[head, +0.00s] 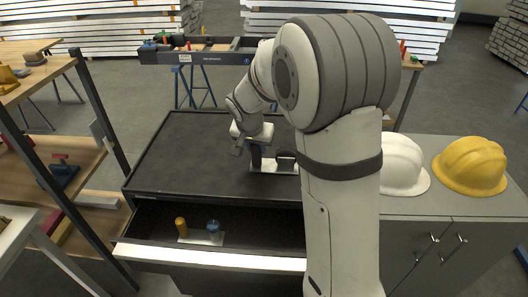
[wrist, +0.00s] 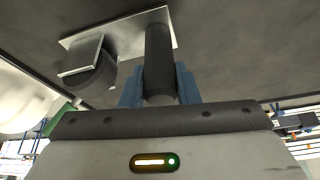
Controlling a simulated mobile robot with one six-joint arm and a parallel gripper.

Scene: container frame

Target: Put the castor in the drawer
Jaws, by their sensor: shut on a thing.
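The castor (head: 285,162) has a pale flat plate, a dark wheel part and a black upright post. It is at the right of the black bench top, partly hidden behind my arm. In the wrist view the castor (wrist: 92,68) shows its plate, wheel part and post. My gripper (wrist: 159,88) is shut on the black post, with a blue finger on each side. In the head view my gripper (head: 252,146) is at the post's top. I cannot tell whether the plate touches the bench. The drawer (head: 215,262) is pulled open below the bench's front edge.
In the drawer, a pale plate bears an orange post (head: 181,227) and a blue part (head: 213,226); free room lies around them. The bench top (head: 185,155) is clear at left. White and yellow helmets (head: 470,165) sit on a grey cabinet at right. Shelving stands at left.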

